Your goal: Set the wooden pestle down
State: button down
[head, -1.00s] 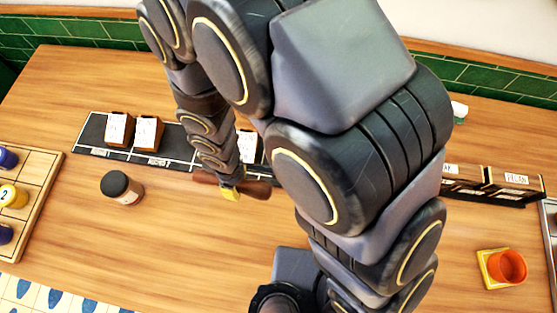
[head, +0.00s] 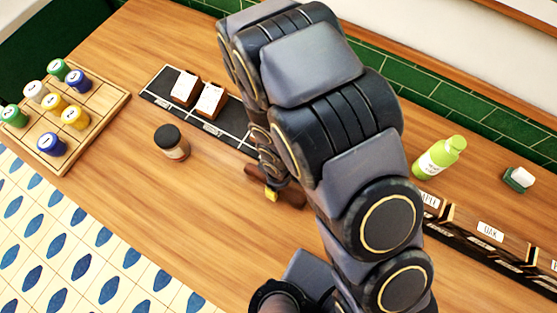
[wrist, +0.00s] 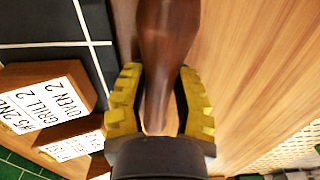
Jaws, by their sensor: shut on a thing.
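The wooden pestle (wrist: 167,40) is dark reddish brown. In the wrist view it runs up between the two yellow ridged fingers of my gripper (wrist: 160,100), which is shut on its narrower part. In the head view the pestle (head: 290,197) shows on both sides of my gripper (head: 271,192), over the wooden counter beside the black gridded mat. My arm hides part of that area. I cannot tell whether the pestle touches the counter.
The black gridded mat (head: 224,131) holds wooden blocks with paper tickets (head: 209,99). A dark-lidded jar (head: 172,142) stands left of my gripper. A wooden tray with several numbered pieces (head: 105,124) is farther left. A green bottle (head: 439,157) stands right. Counter before the jar is clear.

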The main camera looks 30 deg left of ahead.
jog(key=shift+f, duration=0.1)
jog(key=c, duration=0.8)
grip_release()
jog(key=shift+c, duration=0.2)
notch_tip(320, 180, up, 12)
jog(key=shift+r, duration=0.2)
